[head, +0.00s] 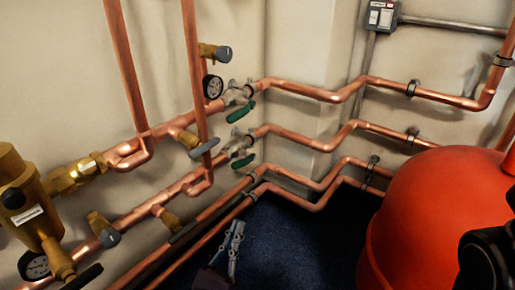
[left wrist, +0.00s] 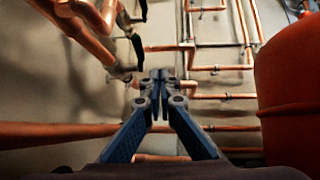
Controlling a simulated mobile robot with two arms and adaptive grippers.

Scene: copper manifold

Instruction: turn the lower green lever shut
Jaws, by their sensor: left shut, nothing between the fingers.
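The lower green lever (head: 243,160) sits on a grey valve on the lower copper pipe, in the middle of the head view. A dark lever (left wrist: 137,48) shows just left of the fingertips there; I cannot tell which one. My right gripper is not seen.
A large red tank (head: 425,220) fills the right side. Two lower copper pipes (head: 305,203) run along the wall beneath the valves. Brass fittings and a pressure gauge (head: 213,86) crowd the left. The blue floor (head: 290,245) between pipes and tank is clear.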

